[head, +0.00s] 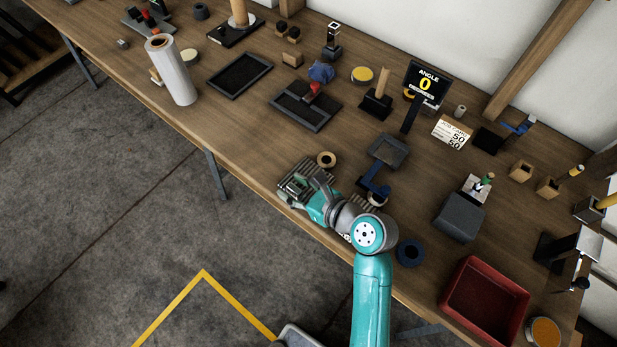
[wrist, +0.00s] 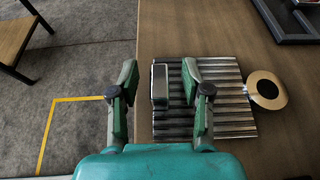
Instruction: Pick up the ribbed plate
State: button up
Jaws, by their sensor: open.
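The ribbed plate (wrist: 230,106) is a grey metal plate with parallel ridges, lying flat near the table's front edge. In the head view the plate (head: 304,167) is partly hidden by my gripper (head: 300,188). In the wrist view my gripper (wrist: 159,82) is open above the plate's edge side. A small upright metal block (wrist: 160,86) at that side of the plate shows between the two fingers, apart from both. The left finger is over the table edge and the right finger is over the ridges.
A tape roll (head: 326,159) sits against the plate's far side. A blue tool (head: 376,182), a dark square tray (head: 388,151) and a blue ring (head: 411,253) are nearby. A dark tray with a red-handled tool (head: 306,104) stands farther back. The wood left of the plate is clear.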

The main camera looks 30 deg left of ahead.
jog(key=shift+a, duration=0.15)
grip_shut()
jog(key=shift+r, duration=0.15)
